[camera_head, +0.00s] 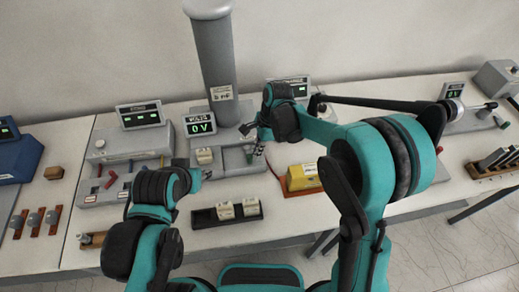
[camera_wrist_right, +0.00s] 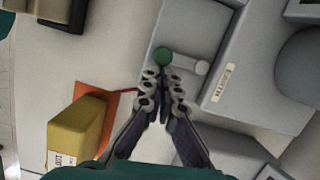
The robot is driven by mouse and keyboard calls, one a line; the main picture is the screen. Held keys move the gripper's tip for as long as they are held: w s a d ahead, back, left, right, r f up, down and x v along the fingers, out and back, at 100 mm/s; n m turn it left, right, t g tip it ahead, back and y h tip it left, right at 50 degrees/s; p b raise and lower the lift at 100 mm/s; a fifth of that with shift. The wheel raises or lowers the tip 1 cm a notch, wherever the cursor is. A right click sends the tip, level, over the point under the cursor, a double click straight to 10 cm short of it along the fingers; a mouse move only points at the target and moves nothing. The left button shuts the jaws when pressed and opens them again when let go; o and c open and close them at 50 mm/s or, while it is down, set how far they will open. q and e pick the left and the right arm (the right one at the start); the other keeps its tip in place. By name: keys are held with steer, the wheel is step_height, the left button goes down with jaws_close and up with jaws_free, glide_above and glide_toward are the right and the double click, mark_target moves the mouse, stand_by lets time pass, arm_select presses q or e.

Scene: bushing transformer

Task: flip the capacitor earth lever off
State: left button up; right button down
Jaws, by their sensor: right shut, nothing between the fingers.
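The earth lever (camera_wrist_right: 185,63) shows in the right wrist view as a short pale bar with a round green knob (camera_wrist_right: 164,56) at its left end. It lies on a grey base beside a taller grey housing with a label (camera_wrist_right: 224,83) that seems to read EARTH. My right gripper (camera_wrist_right: 161,82) is shut and empty, its fingertips just below the knob; I cannot tell whether they touch it. In the head view my right gripper (camera_head: 255,143) is over the grey unit with the 0 V display (camera_head: 201,128). My left gripper (camera_head: 205,174) is small and mostly hidden behind its own arm.
A yellow box (camera_head: 303,176) on an orange mat stands right of the unit. A black tray (camera_head: 226,214) with pale blocks lies in front. A tall grey column (camera_head: 215,60) rises behind.

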steer(key=m, duration=0.1)
steer(key=a+m, duration=0.1)
steer(key=shift+s+a+m+t, duration=0.15)
steer(key=shift+s+m+t, duration=0.15)
steer(key=shift+s, duration=0.1)
steer(key=shift+a+b, duration=0.2)
steer(key=shift+b, duration=0.1)
steer(key=shift+s+a, duration=0.1)
steer(key=shift+d, duration=0.45)
steer(key=d, duration=0.3)
steer(key=p+v, duration=0.1)
steer(key=v, duration=0.9)
steer(key=shift+p, duration=0.4)
steer(key=shift+d, duration=0.15)
